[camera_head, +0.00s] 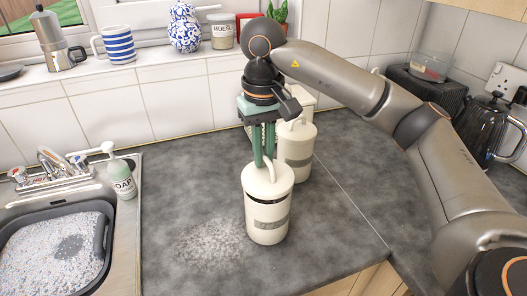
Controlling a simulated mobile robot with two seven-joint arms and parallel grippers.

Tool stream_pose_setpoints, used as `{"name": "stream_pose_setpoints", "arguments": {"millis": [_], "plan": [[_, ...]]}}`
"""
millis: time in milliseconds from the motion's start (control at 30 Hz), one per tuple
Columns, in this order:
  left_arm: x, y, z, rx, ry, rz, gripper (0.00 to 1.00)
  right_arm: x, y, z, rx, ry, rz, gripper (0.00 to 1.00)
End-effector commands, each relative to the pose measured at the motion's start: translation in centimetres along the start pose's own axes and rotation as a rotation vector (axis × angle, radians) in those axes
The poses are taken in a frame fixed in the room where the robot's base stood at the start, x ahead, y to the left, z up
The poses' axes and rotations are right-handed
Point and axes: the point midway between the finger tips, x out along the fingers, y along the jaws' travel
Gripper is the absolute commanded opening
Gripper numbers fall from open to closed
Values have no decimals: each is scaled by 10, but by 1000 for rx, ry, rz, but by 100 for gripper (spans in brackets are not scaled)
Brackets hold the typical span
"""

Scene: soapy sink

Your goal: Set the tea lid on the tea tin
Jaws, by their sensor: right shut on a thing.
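My right gripper (264,150) points down and is shut on the handle of a cream lid (268,181). The lid is right over the front cream tin (267,226), which stands upright on the dark worktop. A dark gap shows between the lid's lower edge and the tin's front rim, so the lid does not look fully down. I cannot tell whether it touches the rim at the back. The tin's grey label is too small to read. My left gripper is out of view.
A similar lidded cream tin (299,153) stands close behind, to the right, with another pale container behind it. A soap bottle (121,178) stands by the sink (130,235) at left. A pale speckled patch (208,244) marks the worktop left of the front tin. The front right worktop is clear.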

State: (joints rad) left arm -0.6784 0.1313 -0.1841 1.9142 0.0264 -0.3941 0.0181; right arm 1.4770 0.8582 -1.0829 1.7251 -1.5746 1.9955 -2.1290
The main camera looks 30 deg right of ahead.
Motion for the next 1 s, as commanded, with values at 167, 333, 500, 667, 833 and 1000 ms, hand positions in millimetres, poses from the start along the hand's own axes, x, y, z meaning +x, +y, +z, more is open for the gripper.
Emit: {"name": "stream_pose_setpoints", "arguments": {"millis": [167, 333, 500, 667, 833, 1000], "plan": [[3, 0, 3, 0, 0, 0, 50, 5, 0, 0, 0, 0, 0, 0], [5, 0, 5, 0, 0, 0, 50, 9, 0, 0, 0, 0, 0, 0], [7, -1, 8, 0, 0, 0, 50, 14, 0, 0, 0, 0, 0, 0], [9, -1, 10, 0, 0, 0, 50, 18, 0, 0, 0, 0, 0, 0], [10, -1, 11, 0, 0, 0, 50, 20, 0, 0, 0, -1, 0, 16], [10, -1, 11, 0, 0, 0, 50, 19, 0, 0, 0, 0, 0, 35]]}}
